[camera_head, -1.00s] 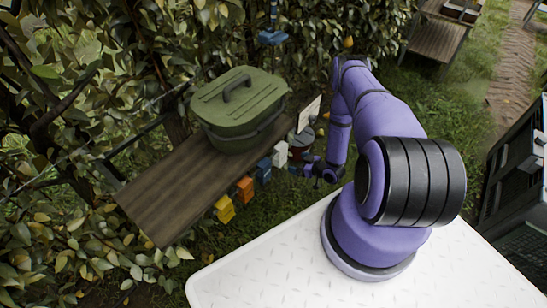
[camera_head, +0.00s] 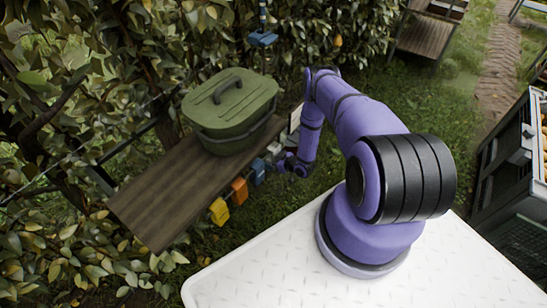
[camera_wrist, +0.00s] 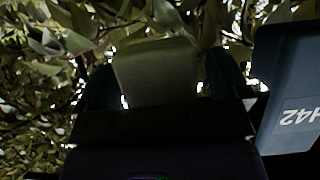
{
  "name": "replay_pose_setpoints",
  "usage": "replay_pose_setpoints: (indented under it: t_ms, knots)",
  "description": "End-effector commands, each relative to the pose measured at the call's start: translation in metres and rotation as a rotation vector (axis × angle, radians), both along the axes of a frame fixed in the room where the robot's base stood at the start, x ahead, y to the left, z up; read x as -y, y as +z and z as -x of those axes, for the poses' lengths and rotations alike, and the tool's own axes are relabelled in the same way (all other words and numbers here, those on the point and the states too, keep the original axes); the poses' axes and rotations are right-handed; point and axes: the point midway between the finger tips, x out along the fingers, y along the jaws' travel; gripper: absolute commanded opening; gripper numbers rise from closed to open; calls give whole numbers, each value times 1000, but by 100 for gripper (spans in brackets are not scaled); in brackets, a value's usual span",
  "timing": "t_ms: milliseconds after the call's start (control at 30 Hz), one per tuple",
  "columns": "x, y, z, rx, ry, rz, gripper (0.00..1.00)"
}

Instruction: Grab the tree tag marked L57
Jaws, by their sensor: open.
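Small coloured tags hang along the near edge of a wooden plank (camera_head: 160,196): a yellow tag (camera_head: 219,212), an orange tag (camera_head: 239,191), a blue tag (camera_head: 258,173) and a white tag (camera_head: 273,149). I cannot read L57 on any of them. My gripper (camera_head: 285,162) is beside the white and blue tags. In the wrist view my gripper (camera_wrist: 162,85) is open, with a pale tag (camera_wrist: 157,72) between its dark fingers. No marking shows on that face. A blue tag (camera_wrist: 290,90) marked H42, upside down, is just right of the fingers.
A green lidded box (camera_head: 230,112) stands on the plank. Dense leaves hang behind the plank, and a blue object (camera_head: 263,38) hangs at the back. A black crate (camera_head: 507,165) is at the right. Grass lies open behind my arm.

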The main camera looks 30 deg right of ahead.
Motion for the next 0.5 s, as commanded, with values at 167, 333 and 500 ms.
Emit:
replay_pose_setpoints:
  t_ms: [167,333,500]
  knots:
    - [0,0,0,-1,0,0,94]
    - [0,0,0,-1,0,0,59]
    - [0,0,0,0,0,0,40]
